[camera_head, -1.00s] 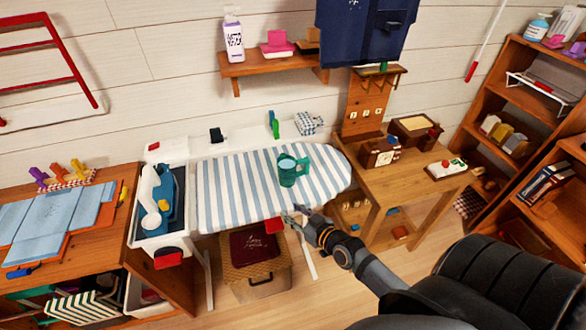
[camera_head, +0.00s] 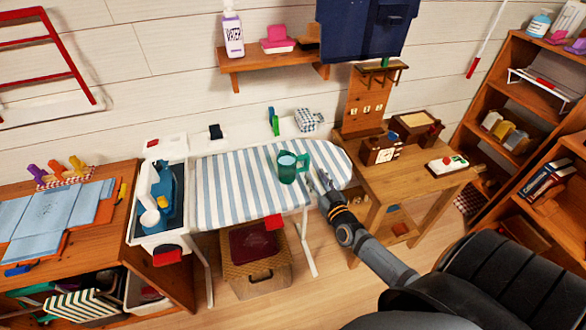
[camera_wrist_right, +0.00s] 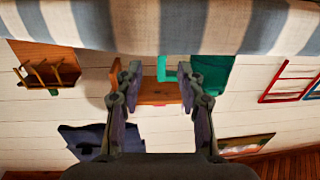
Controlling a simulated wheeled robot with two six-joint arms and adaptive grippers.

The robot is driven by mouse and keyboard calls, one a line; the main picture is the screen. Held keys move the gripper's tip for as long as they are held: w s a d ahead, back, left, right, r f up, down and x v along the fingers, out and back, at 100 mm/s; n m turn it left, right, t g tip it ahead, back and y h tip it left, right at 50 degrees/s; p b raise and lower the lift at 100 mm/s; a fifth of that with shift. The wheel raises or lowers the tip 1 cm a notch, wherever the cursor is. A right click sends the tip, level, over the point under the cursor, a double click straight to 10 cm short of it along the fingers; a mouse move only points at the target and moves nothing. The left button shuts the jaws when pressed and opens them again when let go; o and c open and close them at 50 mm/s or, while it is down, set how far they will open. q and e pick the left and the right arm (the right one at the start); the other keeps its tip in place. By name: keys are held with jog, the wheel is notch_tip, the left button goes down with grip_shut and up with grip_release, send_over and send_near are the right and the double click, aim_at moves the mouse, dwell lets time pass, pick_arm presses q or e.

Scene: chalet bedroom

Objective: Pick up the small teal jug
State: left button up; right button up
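The small teal jug (camera_head: 286,170) stands upright on the striped ironing board (camera_head: 232,190), near its right end, with its handle to the right. My right gripper (camera_head: 323,180) is just right of the jug at the board's front edge, apart from it. In the right wrist view, which is upside down, the gripper (camera_wrist_right: 155,88) is open and empty. There the jug (camera_wrist_right: 212,74) shows beyond and right of the fingers; its handle is partly behind the right finger. The board's striped edge (camera_wrist_right: 100,22) fills the top. My left gripper is not in view.
A wooden table (camera_head: 405,187) with boxes stands right of the board. A white tray (camera_head: 160,238) with a blue iron-like object is at the board's left end. A wicker basket (camera_head: 240,285) is underneath. A shelf unit (camera_head: 525,95) stands at far right.

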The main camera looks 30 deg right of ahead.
aim_at(309, 164)
jog(key=shift+w+r, duration=0.1)
jog(key=shift+r, duration=0.05)
jog(key=w, duration=0.3)
jog(key=w+r, duration=0.1)
jog(key=w, duration=0.1)
jog(key=shift+d, duration=0.25)
jog(key=shift+s, duration=0.15)
grip_shut()
